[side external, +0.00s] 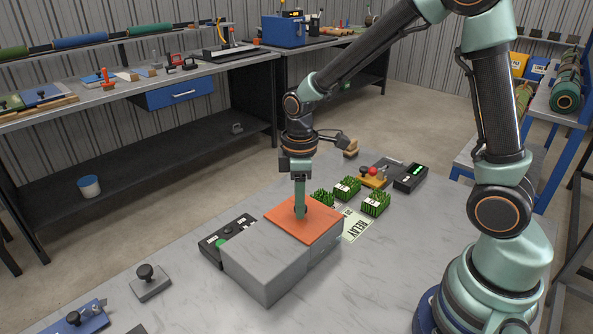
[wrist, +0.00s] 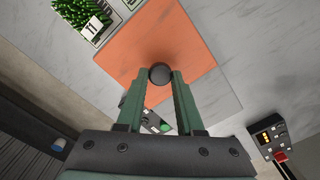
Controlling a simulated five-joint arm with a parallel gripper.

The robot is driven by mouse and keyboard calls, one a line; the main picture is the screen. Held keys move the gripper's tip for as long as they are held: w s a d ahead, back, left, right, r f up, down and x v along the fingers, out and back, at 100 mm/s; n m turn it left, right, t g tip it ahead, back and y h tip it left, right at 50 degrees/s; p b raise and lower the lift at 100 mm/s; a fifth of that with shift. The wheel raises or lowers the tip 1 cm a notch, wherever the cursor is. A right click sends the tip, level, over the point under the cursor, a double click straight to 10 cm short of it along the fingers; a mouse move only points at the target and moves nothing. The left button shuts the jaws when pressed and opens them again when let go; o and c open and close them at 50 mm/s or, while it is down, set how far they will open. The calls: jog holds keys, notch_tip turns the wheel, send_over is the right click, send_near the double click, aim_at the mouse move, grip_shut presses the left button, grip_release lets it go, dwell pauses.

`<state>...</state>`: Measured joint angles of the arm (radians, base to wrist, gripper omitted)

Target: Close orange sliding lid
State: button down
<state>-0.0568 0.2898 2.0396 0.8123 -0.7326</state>
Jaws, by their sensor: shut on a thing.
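The orange lid (side external: 313,217) lies flat on the far part of the top of a grey box (side external: 265,265) on the table. The near part of the box top is grey. My gripper (side external: 300,212) points straight down over the lid. In the wrist view, the orange lid (wrist: 190,45) bears a round dark knob (wrist: 160,73). My gripper's two green fingers (wrist: 161,77) are closed on this knob from both sides. The fingers hide the knob in the side view. I cannot see any opening into the box.
A black device with a green button (side external: 222,242) stands close to the box's left side. Green turf pieces (side external: 347,188) and a printed card (side external: 355,225) lie behind and right of it. A grey knobbed block (side external: 150,281) stands at front left. The table right of the box is clear.

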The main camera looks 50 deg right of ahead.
jog(key=shift+d+r, duration=0.1)
jog(key=shift+d, duration=0.15)
jog(key=c, duration=0.5)
grip_release()
jog(key=shift+c, duration=0.2)
notch_tip(320, 180, up, 12)
jog(key=s+d+r+m+t, duration=0.1)
jog(key=s+r+m+t, duration=0.2)
jog(key=s+m+t, duration=0.2)
jog(key=shift+s+d+m+t, duration=0.3)
jog(key=shift+s+m, duration=1.55)
jog(key=shift+m, duration=0.15)
